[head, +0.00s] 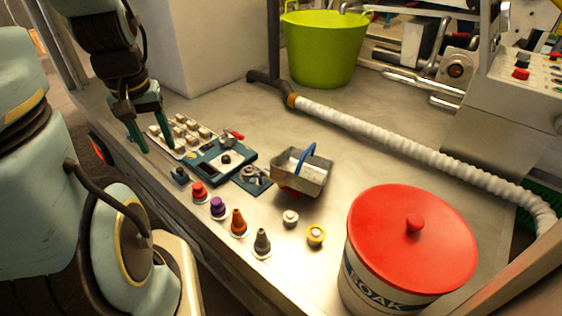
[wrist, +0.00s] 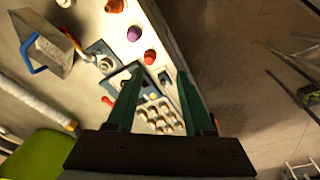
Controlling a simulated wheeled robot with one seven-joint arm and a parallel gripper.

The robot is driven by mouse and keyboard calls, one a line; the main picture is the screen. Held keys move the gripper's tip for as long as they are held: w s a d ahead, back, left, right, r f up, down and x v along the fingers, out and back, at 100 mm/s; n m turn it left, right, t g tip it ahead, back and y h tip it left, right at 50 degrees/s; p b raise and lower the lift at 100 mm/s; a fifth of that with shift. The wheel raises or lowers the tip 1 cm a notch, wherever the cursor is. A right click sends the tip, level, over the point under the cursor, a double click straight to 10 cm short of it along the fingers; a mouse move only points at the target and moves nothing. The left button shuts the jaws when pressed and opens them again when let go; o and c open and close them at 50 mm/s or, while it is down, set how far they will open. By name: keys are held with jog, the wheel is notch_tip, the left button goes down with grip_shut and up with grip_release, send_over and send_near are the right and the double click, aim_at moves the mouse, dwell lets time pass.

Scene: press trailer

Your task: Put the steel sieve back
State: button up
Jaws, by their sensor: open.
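I cannot tell for sure which thing is the steel sieve. A small round metal piece (head: 250,173) sits on a blue plate near the worktop's middle; it also shows in the wrist view (wrist: 105,64). A grey cone (head: 262,243) stands at the end of a row of coloured pieces. My gripper (head: 157,150) is open and empty, pointing down at the worktop's left edge. In the wrist view its fingers (wrist: 160,76) straddle the line of sight to a rack of pale blocks (wrist: 153,114).
A grey metal box (head: 304,178) with a blue handle stands mid-worktop. Red (head: 199,191), purple (head: 217,207) and orange (head: 238,223) pieces line the front edge. A red-lidded tub (head: 410,240), ribbed hose (head: 420,150) and green bucket (head: 324,48) flank clear worktop.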

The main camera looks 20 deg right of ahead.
jog(key=w+d+f+m+h+b, duration=0.1)
jog(key=w+d+f+m, duration=0.1)
jog(key=d, duration=0.6)
jog(key=w+d+f+m+h, duration=0.1)
jog(key=w+d, duration=0.1)
jog(key=d, duration=0.5)
jog(key=m+t+h+b, duration=0.1)
jog(key=m+b, duration=0.1)
jog(key=m, duration=0.2)
send_near(307, 150)
jog(key=shift+s+a+f, duration=0.25)
jog(key=shift+s, duration=0.1)
jog(key=shift+d+f, duration=0.2)
jog(key=shift+d, duration=0.05)
jog(key=x, duration=0.5)
jog(key=shift+w+x, duration=0.25)
jog(key=shift+x, duration=1.1)
jog(key=shift+w+x, duration=0.2)
jog(key=shift+x, duration=1.1)
jog(key=shift+d+r, duration=0.1)
jog(key=shift+r, duration=0.05)
grip_shut()
